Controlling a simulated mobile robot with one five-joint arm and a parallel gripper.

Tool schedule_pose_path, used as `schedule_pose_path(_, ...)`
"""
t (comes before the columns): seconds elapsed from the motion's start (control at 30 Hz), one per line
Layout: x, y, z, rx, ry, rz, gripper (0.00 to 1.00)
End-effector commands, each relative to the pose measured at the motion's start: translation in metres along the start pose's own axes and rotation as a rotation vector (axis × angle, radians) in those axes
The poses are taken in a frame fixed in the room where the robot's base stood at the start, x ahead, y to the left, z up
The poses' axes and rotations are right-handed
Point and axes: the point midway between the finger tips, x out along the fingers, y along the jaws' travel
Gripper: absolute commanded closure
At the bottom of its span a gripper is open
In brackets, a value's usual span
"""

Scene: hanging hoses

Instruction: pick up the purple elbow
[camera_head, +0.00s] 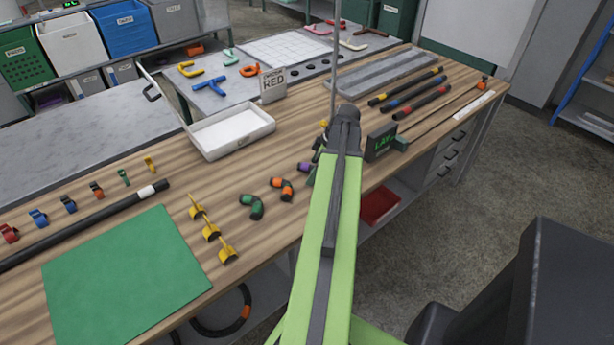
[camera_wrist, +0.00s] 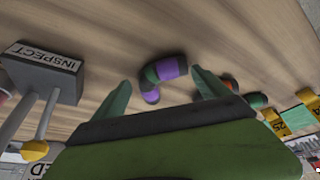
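The purple elbow (camera_wrist: 173,68) lies on the wooden table in the wrist view, dark in the middle with purple bands towards its ends. In the head view only a bit of the purple elbow (camera_head: 304,167) shows, left of my arm; the rest is hidden behind my arm and gripper. My gripper (camera_wrist: 160,77) is open in the wrist view. Its two green fingers stand apart on either side of the elbow's image, with nothing between them that I can see held. I cannot tell its exact height above the elbow. In the head view my gripper (camera_head: 319,150) is mostly hidden.
An orange-and-dark elbow (camera_head: 283,188) and a green elbow (camera_head: 252,206) lie close by on the left. Yellow clips (camera_head: 211,231) stand beyond. A dark sign (camera_head: 381,143) stands right of my arm. A white tray (camera_head: 216,146) lies further back.

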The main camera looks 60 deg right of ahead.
Motion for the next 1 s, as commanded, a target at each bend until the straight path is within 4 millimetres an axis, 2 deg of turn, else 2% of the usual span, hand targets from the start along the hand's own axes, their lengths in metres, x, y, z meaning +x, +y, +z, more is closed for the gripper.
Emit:
schedule_pose_path(0.03, 0.000, 0.000, 0.000, 0.000, 0.000, 0.000, 0.22)
schedule_pose_path(0.4, 0.000, 0.000, 0.001, 0.000, 0.000, 0.000, 0.68)
schedule_pose_path(0.73, -0.007, 0.000, -0.002, 0.001, 0.000, 0.001, 0.68)
schedule_pose_path(0.87, -0.021, 0.001, -0.008, 0.001, 0.000, 0.001, 0.68)
schedule_pose_path(1.0, -0.043, 0.001, -0.017, 0.001, 0.000, 0.001, 0.68)
